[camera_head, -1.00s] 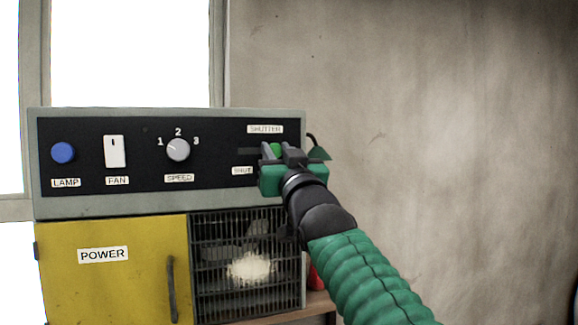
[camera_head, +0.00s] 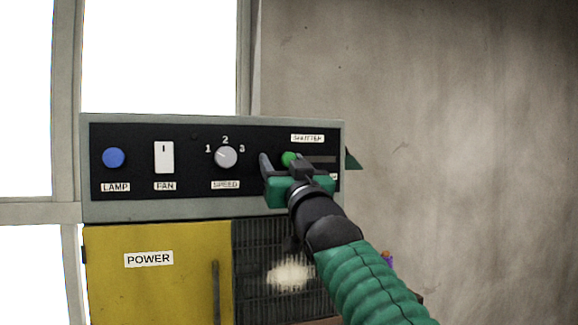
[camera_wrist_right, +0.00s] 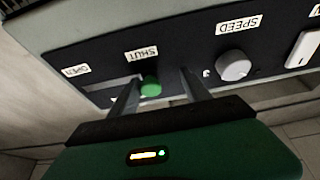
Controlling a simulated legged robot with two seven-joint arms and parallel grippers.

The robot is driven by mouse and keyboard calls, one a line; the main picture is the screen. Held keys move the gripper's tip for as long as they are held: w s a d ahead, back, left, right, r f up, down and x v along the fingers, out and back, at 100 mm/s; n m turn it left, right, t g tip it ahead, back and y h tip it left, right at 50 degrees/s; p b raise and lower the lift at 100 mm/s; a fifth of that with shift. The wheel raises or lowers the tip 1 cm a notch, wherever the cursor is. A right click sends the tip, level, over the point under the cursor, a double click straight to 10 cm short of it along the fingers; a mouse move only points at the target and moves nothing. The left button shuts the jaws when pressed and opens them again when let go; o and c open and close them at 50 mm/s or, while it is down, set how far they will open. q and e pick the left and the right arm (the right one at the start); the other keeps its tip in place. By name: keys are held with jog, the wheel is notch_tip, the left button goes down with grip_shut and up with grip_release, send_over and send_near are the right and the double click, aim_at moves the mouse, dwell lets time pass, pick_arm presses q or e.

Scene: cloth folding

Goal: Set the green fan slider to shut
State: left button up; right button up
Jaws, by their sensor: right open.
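The green slider knob (camera_head: 289,158) shows in the head view between the fingers of my right gripper (camera_head: 282,164), at the left end of its dark slot. In the right wrist view, the knob (camera_wrist_right: 151,87) sits by the SHUT label (camera_wrist_right: 141,54), with the bare slot running toward the OPEN label (camera_wrist_right: 76,71). The right gripper (camera_wrist_right: 160,92) is open around the knob, closer to it with the finger on the picture's left; contact cannot be told. In the head view the gripper hides the SHUT label. My left gripper is not in view.
The control panel also carries a blue lamp button (camera_head: 114,158), a white fan switch (camera_head: 164,157) and a speed knob (camera_head: 226,157). Below are a yellow power door (camera_head: 150,285) and a dark grille (camera_head: 255,250). The wall at right is bare.

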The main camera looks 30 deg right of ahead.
jog(key=shift+s+a+r, duration=0.1)
jog(key=shift+a, duration=0.15)
pick_arm(q)
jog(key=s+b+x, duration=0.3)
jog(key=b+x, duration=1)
jog(key=b, duration=0.1)
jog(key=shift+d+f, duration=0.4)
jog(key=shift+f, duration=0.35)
pick_arm(e)
jog(key=d+v, duration=0.2)
jog(key=v, duration=1.5)
jog(key=shift+s, duration=0.15)
